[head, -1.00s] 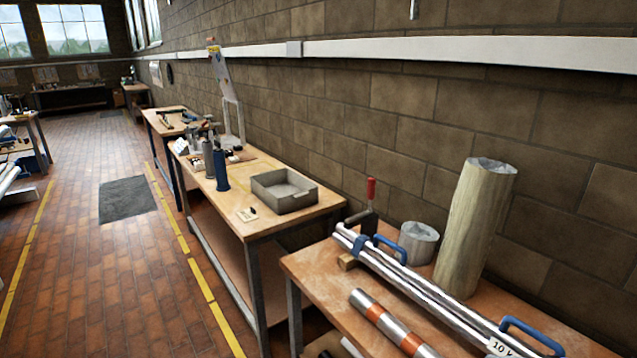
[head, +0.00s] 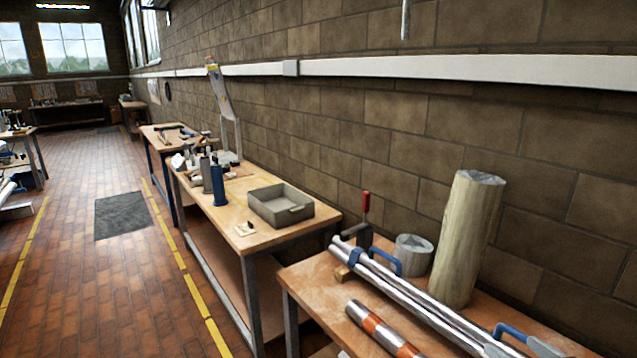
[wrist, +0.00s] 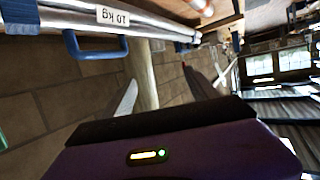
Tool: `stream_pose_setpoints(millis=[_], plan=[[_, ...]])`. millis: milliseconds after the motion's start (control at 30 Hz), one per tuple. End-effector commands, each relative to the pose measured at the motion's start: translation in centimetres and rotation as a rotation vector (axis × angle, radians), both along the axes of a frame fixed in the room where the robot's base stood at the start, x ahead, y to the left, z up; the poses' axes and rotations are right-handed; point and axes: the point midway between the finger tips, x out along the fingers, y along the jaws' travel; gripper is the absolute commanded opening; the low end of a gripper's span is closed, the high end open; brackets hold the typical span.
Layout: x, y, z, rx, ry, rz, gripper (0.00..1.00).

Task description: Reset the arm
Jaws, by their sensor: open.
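My gripper (wrist: 165,88) shows in the wrist view, its two fingers spread apart with nothing held between them. The picture there is turned, so the bench appears along the top. A bundle of metal bars (wrist: 150,22) with a "10 kg" label and a blue handle (wrist: 95,45) lies beyond the fingers, apart from them. In the head view the bars (head: 415,295) lie on the near workbench (head: 310,282). My gripper does not show in the head view.
A tall log (head: 467,238), a short round block (head: 413,255), a red-handled clamp (head: 366,215) and an orange-banded tube (head: 380,330) are on the near bench. The bench behind holds a grey tray (head: 281,208) and a blue cylinder (head: 218,186).

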Motion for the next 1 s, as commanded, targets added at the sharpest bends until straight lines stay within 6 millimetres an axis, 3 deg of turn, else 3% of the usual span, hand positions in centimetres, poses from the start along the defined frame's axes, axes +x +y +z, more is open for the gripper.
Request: stream_pose_setpoints(millis=[167, 467, 733, 1000], plan=[[-3.1, 0.2, -3.1, 0.063, -0.109, -0.188, 0.68], [-11.2, 2.8, -6.8, 0.085, -0.247, -0.346, 0.68], [-19.9, 7.1, -9.0, 0.057, -0.312, -0.344, 0.68], [-28.6, 11.6, -11.1, 0.009, -0.276, -0.237, 0.68]])
